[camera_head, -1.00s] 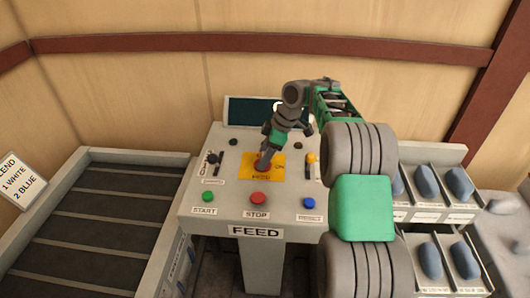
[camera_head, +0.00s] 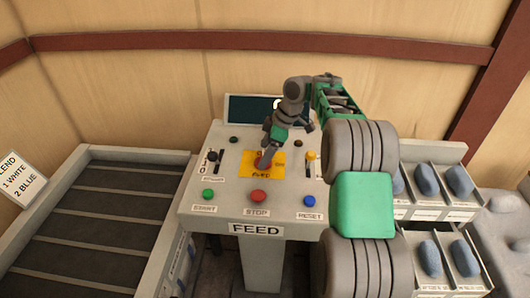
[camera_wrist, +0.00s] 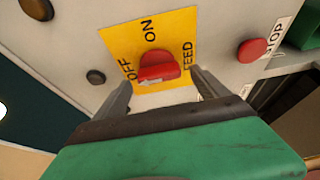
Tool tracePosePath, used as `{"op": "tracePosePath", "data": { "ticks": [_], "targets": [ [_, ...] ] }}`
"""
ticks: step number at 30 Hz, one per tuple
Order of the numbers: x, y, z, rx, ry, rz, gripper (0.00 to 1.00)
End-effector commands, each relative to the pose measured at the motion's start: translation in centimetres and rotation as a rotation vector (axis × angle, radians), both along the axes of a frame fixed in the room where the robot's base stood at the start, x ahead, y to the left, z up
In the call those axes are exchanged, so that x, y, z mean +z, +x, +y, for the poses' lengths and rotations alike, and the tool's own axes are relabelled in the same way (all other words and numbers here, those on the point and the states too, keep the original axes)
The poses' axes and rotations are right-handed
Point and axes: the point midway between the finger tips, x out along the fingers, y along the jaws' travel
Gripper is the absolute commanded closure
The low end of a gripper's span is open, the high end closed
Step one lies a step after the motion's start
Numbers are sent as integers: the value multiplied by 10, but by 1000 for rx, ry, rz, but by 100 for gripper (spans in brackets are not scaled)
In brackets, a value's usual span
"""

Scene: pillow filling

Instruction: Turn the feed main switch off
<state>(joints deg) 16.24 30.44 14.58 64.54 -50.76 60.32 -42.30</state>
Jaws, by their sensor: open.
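The feed main switch is a red rotary knob (camera_wrist: 158,67) on a yellow plate (camera_wrist: 122,40) marked ON, OFF and FEED in the wrist view. In the head view the yellow plate (camera_head: 246,170) lies mid-panel, its knob mostly hidden by my gripper (camera_head: 264,158). In the wrist view my gripper (camera_wrist: 160,92) is open, with one finger on each side below the knob. I see no clear contact between the fingers and the knob. The knob's exact pointing direction is hard to tell.
The FEED panel (camera_head: 190,190) has a green START button (camera_head: 208,194), a red STOP button (camera_head: 258,196) and a blue RESET button (camera_head: 310,201). A yellow-tipped lever (camera_head: 311,156) is close right of the plate. A conveyor (camera_head: 85,225) lies left; bins of blue pieces (camera_head: 427,180) stand right.

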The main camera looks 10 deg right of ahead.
Motion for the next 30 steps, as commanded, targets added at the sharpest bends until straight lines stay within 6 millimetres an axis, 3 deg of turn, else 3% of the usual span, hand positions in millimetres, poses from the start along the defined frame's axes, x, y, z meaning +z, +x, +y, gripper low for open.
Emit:
{"op": "tracePosePath", "data": {
  "ticks": [9,24,30],
  "targets": [
    [60,-6,-23,0,-1,-3,16],
    [67,-8,-26,-3,-2,-2,16],
    [97,-27,1,-163,-3,11,16]
  ]
}}
